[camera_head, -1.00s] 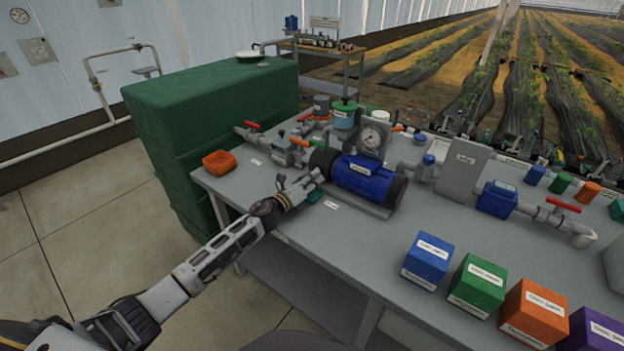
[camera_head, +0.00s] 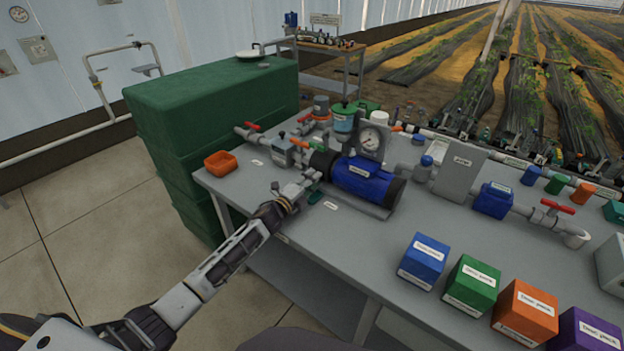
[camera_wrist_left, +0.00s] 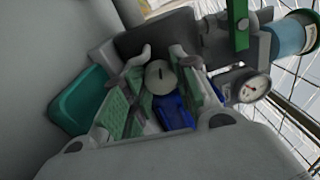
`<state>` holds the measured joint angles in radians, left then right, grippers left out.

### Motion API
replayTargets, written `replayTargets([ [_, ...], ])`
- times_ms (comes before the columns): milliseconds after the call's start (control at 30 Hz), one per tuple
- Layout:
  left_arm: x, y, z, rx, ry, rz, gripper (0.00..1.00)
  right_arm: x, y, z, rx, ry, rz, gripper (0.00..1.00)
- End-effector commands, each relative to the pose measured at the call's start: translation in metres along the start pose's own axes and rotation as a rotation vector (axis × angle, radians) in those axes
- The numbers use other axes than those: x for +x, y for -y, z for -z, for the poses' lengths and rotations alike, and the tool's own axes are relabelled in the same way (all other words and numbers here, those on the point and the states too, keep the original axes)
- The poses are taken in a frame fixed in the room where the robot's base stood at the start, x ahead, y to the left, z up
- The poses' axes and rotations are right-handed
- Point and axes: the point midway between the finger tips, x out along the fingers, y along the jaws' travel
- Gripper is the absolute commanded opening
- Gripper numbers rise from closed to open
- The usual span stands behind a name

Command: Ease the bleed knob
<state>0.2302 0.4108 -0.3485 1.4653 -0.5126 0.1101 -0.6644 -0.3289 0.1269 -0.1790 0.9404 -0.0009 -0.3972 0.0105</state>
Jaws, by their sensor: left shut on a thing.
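A pale round knob with a slot in its face, which I take as the bleed knob (camera_wrist_left: 160,77), shows between the fingers in the left wrist view. My left gripper (camera_wrist_left: 158,90) has a green-padded finger on either side of it and is shut on it. In the head view my left gripper (camera_head: 303,184) is at the near left end of the blue pump motor (camera_head: 365,180), low over the grey bench. The knob itself is hidden there by the gripper. My right gripper is not in view.
A teal piece (camera_wrist_left: 78,100) lies close beside the gripper. The pressure gauge (camera_head: 374,141) and pipes with red-handled valves (camera_head: 252,127) stand behind. An orange tray (camera_head: 220,163) sits at the bench's left. Several coloured boxes (camera_head: 423,261) stand at front right. The bench between is mostly clear.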

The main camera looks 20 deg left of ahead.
Motion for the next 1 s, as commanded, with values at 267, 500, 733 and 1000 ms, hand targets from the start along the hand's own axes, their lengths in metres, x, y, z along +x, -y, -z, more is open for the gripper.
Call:
replayTargets([
  [267,0.000,0.000,-0.002,-0.055,0.007,0.000,0.04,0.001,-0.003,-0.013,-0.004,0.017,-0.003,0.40],
  [500,0.000,0.000,-0.002,-0.057,0.007,0.000,0.04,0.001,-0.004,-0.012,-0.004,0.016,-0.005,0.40],
  [733,0.000,0.000,-0.002,-0.056,0.006,0.000,0.45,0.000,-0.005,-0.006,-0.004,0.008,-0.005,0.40],
  [1000,0.000,0.000,-0.001,-0.057,0.004,0.000,0.51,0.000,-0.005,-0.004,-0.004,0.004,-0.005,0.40],
])
